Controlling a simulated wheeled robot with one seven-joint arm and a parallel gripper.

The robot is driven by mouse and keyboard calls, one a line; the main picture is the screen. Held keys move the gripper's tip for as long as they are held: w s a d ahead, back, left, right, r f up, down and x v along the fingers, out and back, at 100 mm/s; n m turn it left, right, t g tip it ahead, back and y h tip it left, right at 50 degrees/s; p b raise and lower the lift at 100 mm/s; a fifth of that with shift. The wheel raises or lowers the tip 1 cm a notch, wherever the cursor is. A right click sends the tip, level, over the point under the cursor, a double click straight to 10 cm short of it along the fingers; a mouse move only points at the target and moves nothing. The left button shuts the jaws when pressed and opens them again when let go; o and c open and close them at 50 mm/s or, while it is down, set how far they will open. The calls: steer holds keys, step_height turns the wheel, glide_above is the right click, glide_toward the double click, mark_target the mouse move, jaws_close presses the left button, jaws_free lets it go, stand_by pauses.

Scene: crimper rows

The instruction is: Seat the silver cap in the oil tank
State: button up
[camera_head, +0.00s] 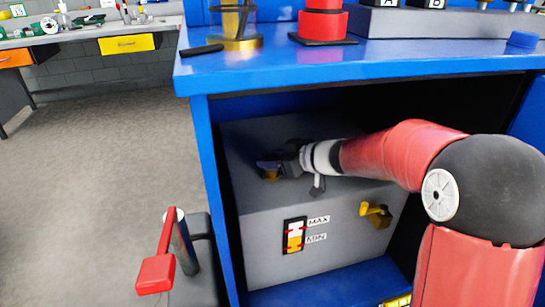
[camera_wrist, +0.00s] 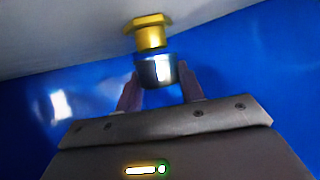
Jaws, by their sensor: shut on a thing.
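The grey oil tank (camera_head: 265,235) stands inside the blue cabinet, with a MAX/MIN level gauge (camera_head: 294,235) on its front. In the wrist view a gold hexagonal filler neck (camera_wrist: 148,27) sticks out from the tank's pale grey surface (camera_wrist: 60,35). The silver cap (camera_wrist: 155,71) is between the fingers of my gripper (camera_wrist: 158,90), which is shut on it. The cap is in line with the neck and right at its end. I cannot tell whether they touch. In the head view my gripper (camera_head: 272,165) is over the tank's top, and the cap is hard to make out.
A yellow tap (camera_head: 375,209) is on the tank's front right. The blue bench top (camera_head: 400,55) forms a low roof above my arm. A red-handled tool (camera_head: 160,262) stands outside at lower left. The grey floor (camera_head: 90,180) at left is clear.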

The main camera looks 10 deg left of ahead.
steer(key=shift+f, duration=0.75)
steer(key=o, duration=1)
steer(key=v, duration=0.8)
